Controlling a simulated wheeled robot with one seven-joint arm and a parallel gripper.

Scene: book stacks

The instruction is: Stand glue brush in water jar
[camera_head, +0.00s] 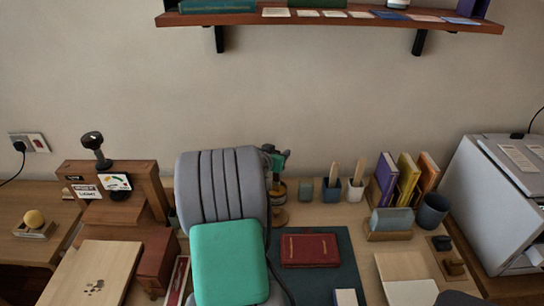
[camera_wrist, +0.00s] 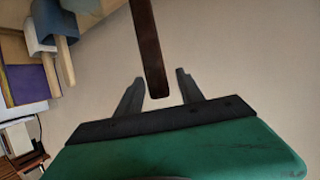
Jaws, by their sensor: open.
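My gripper (camera_head: 277,157) is at the back of the desk, partly hidden by my own arm, above an amber-brown pot (camera_head: 279,196). In the wrist view my gripper (camera_wrist: 158,90) is open. A dark brown handle (camera_wrist: 150,45), likely the glue brush, comes in from the top. Its end appears between the two fingertips, with gaps on both sides; its depth is hard to judge. The brush's lower part is hidden. A small grey-green jar (camera_head: 305,189), possibly the water jar, stands just right of the pot.
A dark blue cup (camera_head: 331,191) and a white cup (camera_head: 355,191) hold wooden sticks. A red book (camera_head: 310,250) lies in front. A shelf (camera_head: 330,19) hangs above.

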